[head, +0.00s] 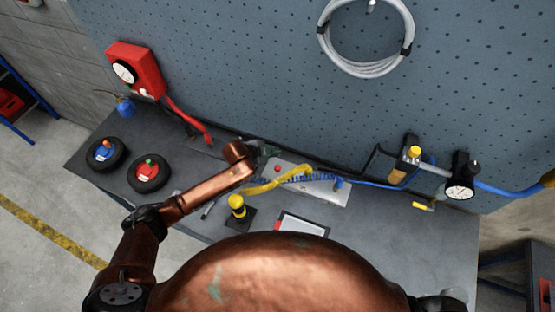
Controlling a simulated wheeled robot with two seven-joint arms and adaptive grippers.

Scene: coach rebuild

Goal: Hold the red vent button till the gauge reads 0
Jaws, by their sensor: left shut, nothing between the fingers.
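A small red button (277,168) sits at the left end of a light metal plate (325,192) on the bench. My left gripper (270,151) is shut and empty, just behind and left of the red button. Its dark fingers are small here, and I see no clear contact with the button. A round white gauge (459,191) is on a black fitting at the right of the bench. Another white dial (124,71) is on a red box at the left wall. Both needles are too small to read. My right gripper is out of view.
Yellow and blue coiled hoses cross the plate. A yellow-topped post (237,205) and a white-faced tablet or sheet (302,225) are in front. Two black wheels (106,154) lie at left. A yellow-capped valve (413,153) stands near the gauge. The bench's right front is clear.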

